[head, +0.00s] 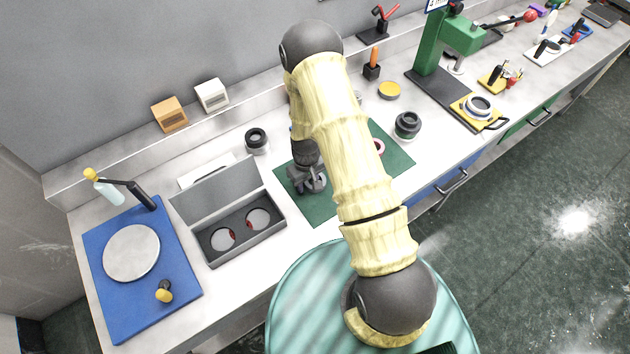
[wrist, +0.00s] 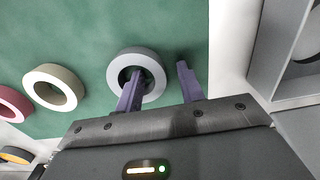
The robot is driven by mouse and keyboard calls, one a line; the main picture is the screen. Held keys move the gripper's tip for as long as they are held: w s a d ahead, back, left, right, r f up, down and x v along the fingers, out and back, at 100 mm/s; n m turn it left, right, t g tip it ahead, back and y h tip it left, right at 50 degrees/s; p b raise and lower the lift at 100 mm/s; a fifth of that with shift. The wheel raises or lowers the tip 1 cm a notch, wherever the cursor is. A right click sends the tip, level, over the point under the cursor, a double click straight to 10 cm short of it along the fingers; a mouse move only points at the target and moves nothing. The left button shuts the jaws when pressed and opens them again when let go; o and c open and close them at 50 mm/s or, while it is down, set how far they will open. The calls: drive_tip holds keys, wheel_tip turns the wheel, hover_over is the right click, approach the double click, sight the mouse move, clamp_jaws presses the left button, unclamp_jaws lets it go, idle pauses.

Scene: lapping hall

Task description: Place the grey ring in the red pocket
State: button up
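The grey ring (wrist: 120,69) lies on a green mat (wrist: 85,30) in the wrist view. My gripper (wrist: 159,73) is open over it: one purple finger reaches over or into the ring's hole, the other is outside its right side. A gap shows between the ring wall and the outer finger; contact cannot be told. In the head view my gripper (head: 311,184) is above the green mat (head: 321,213), partly covering the grey ring. Left of it stands an open grey case (head: 215,261) with two round pockets, each showing a grey disc-like floor and some red at the edge.
A tan ring (wrist: 50,88) and a pink ring (wrist: 10,103) lie left of the grey ring. A black-and-white jar (head: 256,141) stands behind the mat, a dark jar (head: 407,125) right of it. A blue plate (head: 180,325) with a round disc lies far left.

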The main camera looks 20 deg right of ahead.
sight(307, 184)
drive_tip(key=shift+c, duration=0.5)
clamp_jaws()
drive_tip(key=shift+r, duration=0.15)
drive_tip(key=shift+w+r, duration=0.1)
drive_tip(key=shift+r, duration=0.45)
wheel_tip(307, 184, up, 9)
drive_tip(key=b, duration=0.2)
drive_tip(key=shift+f, duration=0.15)
